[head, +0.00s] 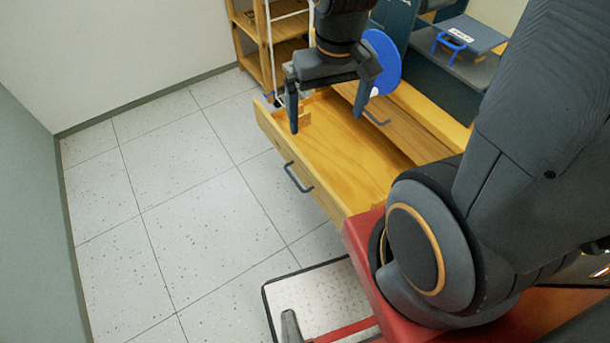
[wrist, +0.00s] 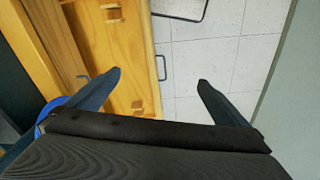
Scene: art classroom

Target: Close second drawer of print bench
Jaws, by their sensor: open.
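The print bench's wooden drawer (head: 350,150) is pulled out, its front with a dark bar handle (head: 297,177) facing the floor at left. Another bench drawer front with a handle (head: 377,118) sits behind it, flush with the bench. My gripper (head: 328,108) is open and empty over the far end of the open drawer. In the wrist view the open drawer (wrist: 112,55) fills the left, with its handle (wrist: 161,67) between the fingertips (wrist: 159,80) in the picture. One finger overlaps the drawer, the other the floor. I cannot tell the height gap; no contact is clear.
A blue disc (head: 382,62) stands just behind my gripper. A wooden shelf (head: 262,40) stands beyond the drawer's far end. A blue-handled tool (head: 450,43) lies on the bench top. Tiled floor (head: 170,190) is clear left of the drawer.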

